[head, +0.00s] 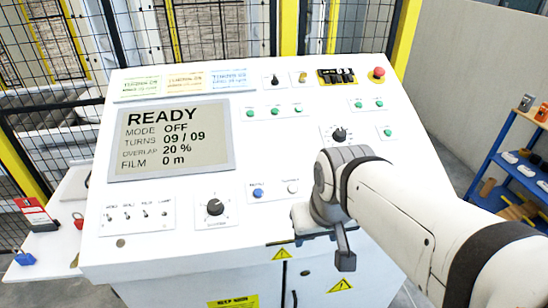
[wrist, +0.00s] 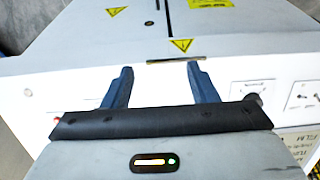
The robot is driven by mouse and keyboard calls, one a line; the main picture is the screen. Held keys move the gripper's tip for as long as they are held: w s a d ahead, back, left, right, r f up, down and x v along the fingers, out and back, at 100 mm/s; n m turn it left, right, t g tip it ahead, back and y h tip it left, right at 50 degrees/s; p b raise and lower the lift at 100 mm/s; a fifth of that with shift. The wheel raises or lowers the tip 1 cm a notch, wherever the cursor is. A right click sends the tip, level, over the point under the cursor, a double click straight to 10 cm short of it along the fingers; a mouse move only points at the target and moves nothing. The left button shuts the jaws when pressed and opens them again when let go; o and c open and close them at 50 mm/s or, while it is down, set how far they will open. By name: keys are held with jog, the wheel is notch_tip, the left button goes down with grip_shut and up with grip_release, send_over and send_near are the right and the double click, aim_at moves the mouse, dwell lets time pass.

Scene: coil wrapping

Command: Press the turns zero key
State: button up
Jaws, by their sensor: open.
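The white control panel (head: 265,150) fills the middle of the head view. Its screen (head: 168,140) reads READY, MODE OFF, TURNS 09 / 09, OVERLAP 20 %, FILM 0 m. A blue button (head: 258,193) and a white button (head: 292,188) share a small plate left of my arm. Their labels are too small to read, so I cannot tell which key is the turns zero key. My gripper (head: 345,258) hangs at the panel's lower front edge, right of that plate. In the wrist view my gripper (wrist: 160,72) is open and empty, its fingers apart before the cabinet.
A black knob (head: 215,207) and several toggle switches (head: 137,213) sit at the lower left. Several green buttons (head: 275,111) and a red mushroom button (head: 378,73) are higher up. A blue shelf (head: 520,165) stands at right. My arm covers the panel's lower right.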

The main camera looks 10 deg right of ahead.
grip_shut()
dwell(0.3)
dwell(1.2)
